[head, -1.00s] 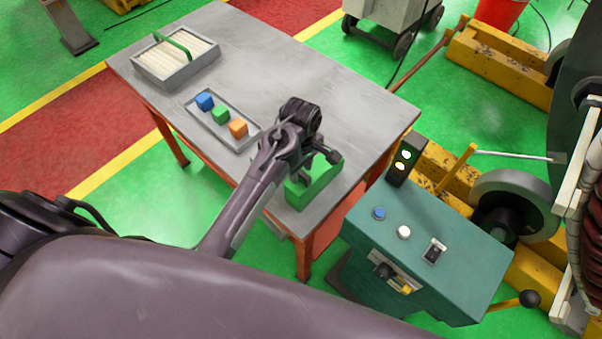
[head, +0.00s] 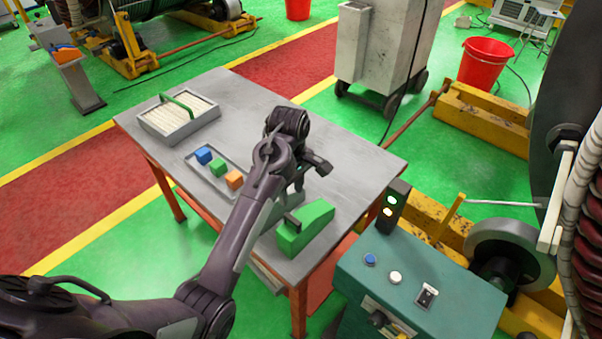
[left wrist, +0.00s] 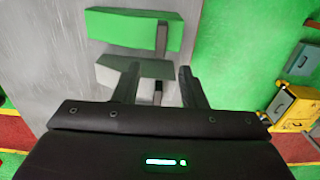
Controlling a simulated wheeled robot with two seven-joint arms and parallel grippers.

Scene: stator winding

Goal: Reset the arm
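My left gripper (head: 303,184) is over the grey table (head: 345,150), just behind a green block (head: 306,228) with a dark upright handle. In the left wrist view the two dark fingers (left wrist: 160,88) stand apart with nothing held between them. The green block (left wrist: 130,30) lies beyond the fingertips there. A grey block (left wrist: 118,70) with a similar dark handle lies nearer the fingers, partly hidden by one of them. In the head view my left arm partly covers this grey block. My right gripper is in neither view.
A small tray (head: 193,166) holds a blue, a green and an orange cube. A grey box (head: 165,134) with a green handle stands at the table's far left. A teal control console (head: 440,275) with lit lamps (head: 390,205) stands to the right. The table's back right is clear.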

